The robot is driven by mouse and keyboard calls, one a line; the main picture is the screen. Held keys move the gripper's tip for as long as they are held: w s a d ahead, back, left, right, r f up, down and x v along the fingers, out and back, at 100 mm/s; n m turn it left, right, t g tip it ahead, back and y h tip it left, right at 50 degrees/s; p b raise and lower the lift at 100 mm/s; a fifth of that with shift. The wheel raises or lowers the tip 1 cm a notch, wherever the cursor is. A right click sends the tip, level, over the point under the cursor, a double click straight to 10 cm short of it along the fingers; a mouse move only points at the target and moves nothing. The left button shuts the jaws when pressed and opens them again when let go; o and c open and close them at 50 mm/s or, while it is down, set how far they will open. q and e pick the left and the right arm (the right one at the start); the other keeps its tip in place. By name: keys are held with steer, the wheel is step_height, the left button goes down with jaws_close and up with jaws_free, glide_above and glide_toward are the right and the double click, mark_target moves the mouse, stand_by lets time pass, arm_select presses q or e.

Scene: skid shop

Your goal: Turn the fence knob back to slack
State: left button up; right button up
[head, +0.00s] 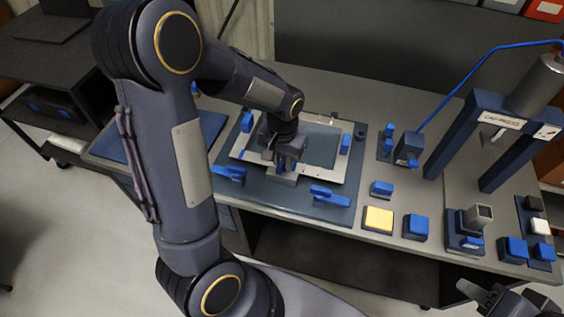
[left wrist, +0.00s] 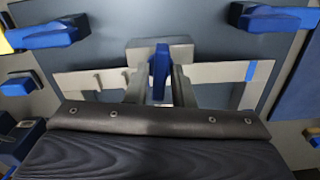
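The fence knob (left wrist: 160,72) is a narrow blue upright handle on a grey block, which shows in the head view as the fence block (head: 284,177). My left gripper (head: 287,163) points down over it at the middle of the blue-grey fixture plate (head: 315,211). In the left wrist view the fingers of my left gripper (left wrist: 160,85) stand close on both sides of the knob and appear shut on it. The knob looks roughly in line with the fingers. My right gripper (head: 490,294) is at the bottom right corner, away from the bench and partly cut off.
Blue clamps (head: 330,195) sit on the plate around a pale metal frame (head: 350,178). A yellow block (head: 378,218), a blue block (head: 416,227) and a small fixture (head: 465,230) line the front edge. A blue press (head: 450,135) stands at right.

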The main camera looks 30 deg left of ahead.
arm_select(q)
jaws_close()
steer(key=n, duration=0.2)
steer(key=shift+n, duration=0.3)
steer(key=shift+c, duration=2)
jaws_free()
steer(key=shift+n, duration=1)
steer(key=shift+r, duration=0.1)
steer(key=shift+o, duration=0.2)
steer(key=n, duration=0.3)
steer(key=shift+o, duration=0.4)
steer(key=shift+w+a+n, duration=0.1)
steer(key=shift+n, duration=0.7)
